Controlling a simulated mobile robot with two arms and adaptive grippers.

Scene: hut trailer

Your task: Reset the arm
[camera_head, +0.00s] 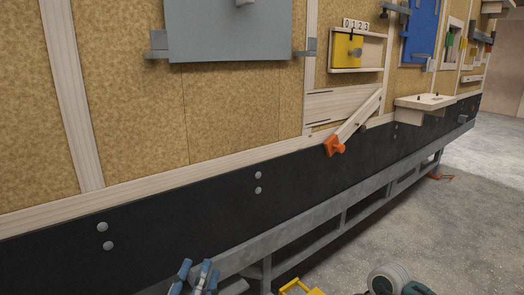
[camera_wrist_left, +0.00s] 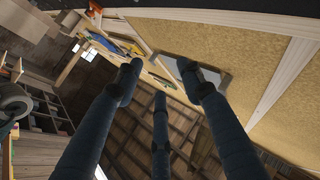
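My left gripper (camera_head: 196,276) shows at the bottom edge of the head view, low in front of the black lower band of the wall. Only its blue-grey finger ends show there. In the left wrist view the three dark blue fingers (camera_wrist_left: 162,85) are spread apart with nothing between them. My left arm itself is out of the head view. My right gripper does not show in either view.
The wall carries a grey panel (camera_head: 228,30), a yellow sliding piece (camera_head: 346,50), a blue panel (camera_head: 421,30), an orange-ended wooden bar (camera_head: 358,118) and a small wooden shelf (camera_head: 426,102). A grey metal rail (camera_head: 330,198) runs below. Concrete floor (camera_head: 465,215) lies open at right.

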